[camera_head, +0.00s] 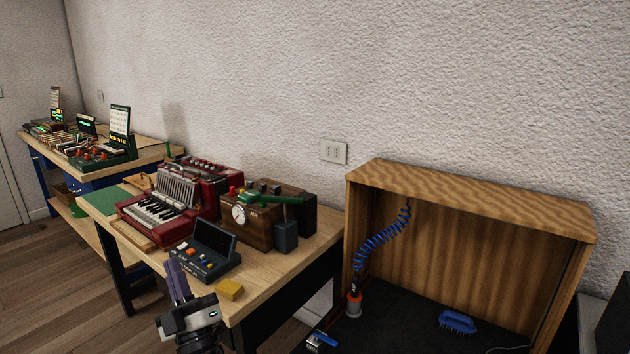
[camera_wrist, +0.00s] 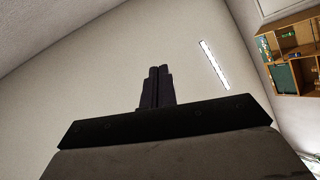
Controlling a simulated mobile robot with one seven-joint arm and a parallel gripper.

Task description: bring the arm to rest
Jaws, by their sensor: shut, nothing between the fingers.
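My gripper (camera_head: 177,279) is in the lower left of the head view, pointing up, in front of the near edge of the wooden workbench (camera_head: 262,291). Its fingers are together and hold nothing. In the wrist view my gripper (camera_wrist: 158,85) also shows as two dark fingers side by side, with nothing between them. Behind them are a bare wall or ceiling and a bright light strip (camera_wrist: 214,64). Part of my arm below the gripper is cut off by the frame's bottom edge.
A red accordion (camera_head: 165,205) and a wooden box with a gauge (camera_head: 258,228) stand behind. An open wooden booth (camera_head: 470,215) is at right. Floor at left is clear.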

